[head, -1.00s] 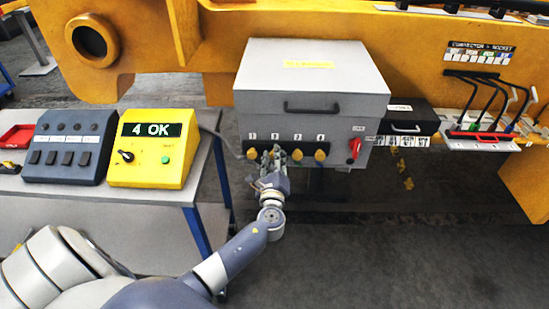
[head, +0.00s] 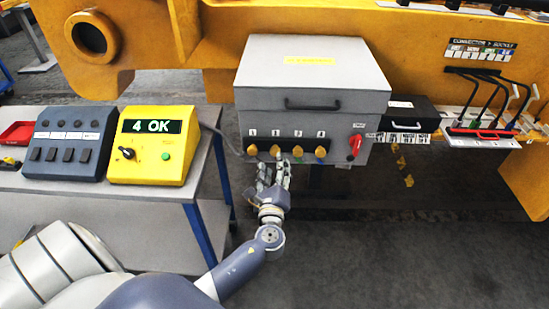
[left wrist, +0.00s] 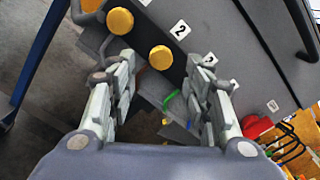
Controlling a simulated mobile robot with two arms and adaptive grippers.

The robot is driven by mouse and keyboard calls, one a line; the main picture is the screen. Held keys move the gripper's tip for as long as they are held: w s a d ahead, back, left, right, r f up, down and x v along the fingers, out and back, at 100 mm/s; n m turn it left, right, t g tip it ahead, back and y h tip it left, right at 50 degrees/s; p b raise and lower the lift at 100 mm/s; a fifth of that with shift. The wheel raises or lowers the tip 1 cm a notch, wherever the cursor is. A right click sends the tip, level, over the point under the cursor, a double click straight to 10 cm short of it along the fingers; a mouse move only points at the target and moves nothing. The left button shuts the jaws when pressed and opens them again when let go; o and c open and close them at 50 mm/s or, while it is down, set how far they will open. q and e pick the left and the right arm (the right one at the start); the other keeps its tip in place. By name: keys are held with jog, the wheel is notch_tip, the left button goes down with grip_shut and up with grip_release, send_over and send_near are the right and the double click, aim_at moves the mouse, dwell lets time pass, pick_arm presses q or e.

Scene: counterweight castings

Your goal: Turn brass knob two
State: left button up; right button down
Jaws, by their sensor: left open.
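Brass knob two (head: 275,151) is the second in the row of knobs on the front of the grey box (head: 312,85), under the label 2. In the left wrist view, knob two (left wrist: 160,57) shows as a round yellow face beside the 2 label. My left gripper (head: 274,168) is open and empty, just below and in front of knob two. In the wrist view its fingers (left wrist: 162,62) lie on either side of the knob, apart from it. The right finger hides the area of knob three there. My right gripper is out of view.
Knob one (left wrist: 120,20) sits close by. Knobs three (head: 297,152) and four (head: 320,153) and a red switch (head: 355,144) lie to the right. A yellow unit (head: 150,165) reading "4 OK" stands on the left table. The floor below the box is clear.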

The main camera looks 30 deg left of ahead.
pick_arm(q)
jog(key=v, duration=0.6)
dwell(0.3)
